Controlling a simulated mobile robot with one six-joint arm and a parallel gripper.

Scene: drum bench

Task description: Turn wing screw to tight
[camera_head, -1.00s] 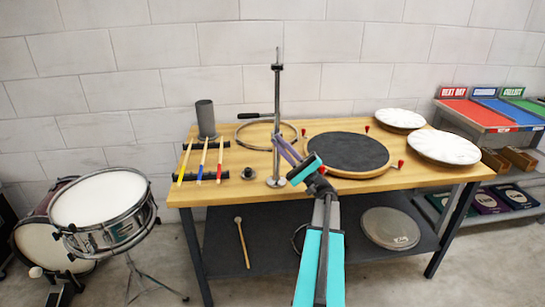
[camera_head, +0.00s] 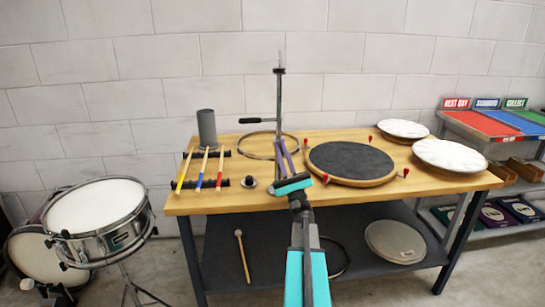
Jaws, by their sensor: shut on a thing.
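A metal stand (camera_head: 279,95) rises upright from the bench, with a dark collar near its top and a black-handled bar (camera_head: 257,120) reaching left from it. My gripper (camera_head: 280,145) comes up from the front, and its purple fingers reach the rod just below that bar. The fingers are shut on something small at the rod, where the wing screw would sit. The fingers hide the screw, so its shape and angle cannot be seen.
The wooden bench (camera_head: 425,180) holds a dark round pad (camera_head: 350,160) with red clamps, two pale drumheads, a hoop, a grey cylinder (camera_head: 207,128) and several coloured sticks. A snare drum (camera_head: 100,220) stands left. A coloured tray rack is right.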

